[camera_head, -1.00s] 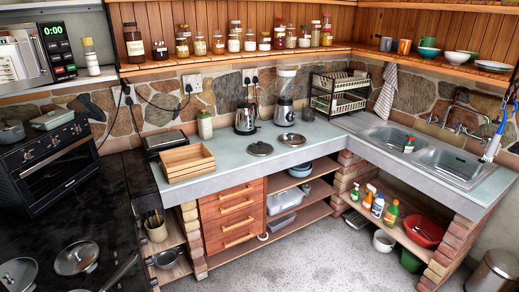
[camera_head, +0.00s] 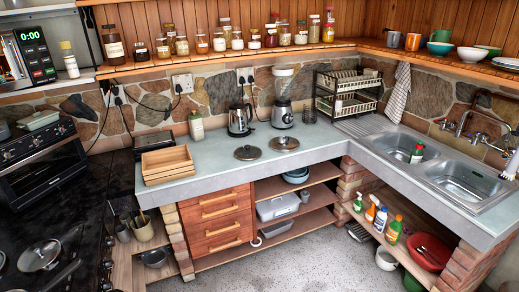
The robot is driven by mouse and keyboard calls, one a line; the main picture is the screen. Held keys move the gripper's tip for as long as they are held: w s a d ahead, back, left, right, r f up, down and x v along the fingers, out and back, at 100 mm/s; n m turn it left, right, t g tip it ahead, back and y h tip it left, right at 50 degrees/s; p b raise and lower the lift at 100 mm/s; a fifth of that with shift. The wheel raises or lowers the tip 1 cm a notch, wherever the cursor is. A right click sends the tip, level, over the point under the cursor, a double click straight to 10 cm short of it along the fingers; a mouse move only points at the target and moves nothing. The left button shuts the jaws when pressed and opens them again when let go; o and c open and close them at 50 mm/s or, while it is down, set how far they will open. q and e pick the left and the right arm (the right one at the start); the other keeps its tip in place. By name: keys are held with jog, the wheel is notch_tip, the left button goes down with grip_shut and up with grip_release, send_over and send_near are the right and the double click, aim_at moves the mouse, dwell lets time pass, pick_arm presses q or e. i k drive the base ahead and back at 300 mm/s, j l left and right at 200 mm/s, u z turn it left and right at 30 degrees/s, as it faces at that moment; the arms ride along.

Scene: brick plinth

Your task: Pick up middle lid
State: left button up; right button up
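Two round lids with dark knobs lie flat on the grey-green counter. The nearer left lid (camera_head: 247,153) is apart from the right lid (camera_head: 284,143), which lies slightly farther back in front of the blender. A glass-topped lid (camera_head: 40,255) with a metal rim sits at the lower left on the black stove. Part of another round lid or pan shows at the left edge beside it. By position, the left counter lid lies between the stove lid and the right counter lid. Neither of my grippers shows in this view.
A wooden crate (camera_head: 167,165) stands left of the counter lids. A kettle (camera_head: 239,121) and a blender (camera_head: 282,112) stand behind them. The counter (camera_head: 330,142) is clear to their right, before the sink (camera_head: 465,180). Drawers and open shelves are below.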

aim_at(247, 152)
jog(key=i+l+u, duration=0.15)
jog(key=i, duration=0.3)
jog(key=i+l+u, duration=0.1)
jog(key=i+l, duration=0.2)
jog(key=i+l+u, duration=0.15)
jog(key=i+l, duration=0.15)
jog(key=i, duration=0.2)
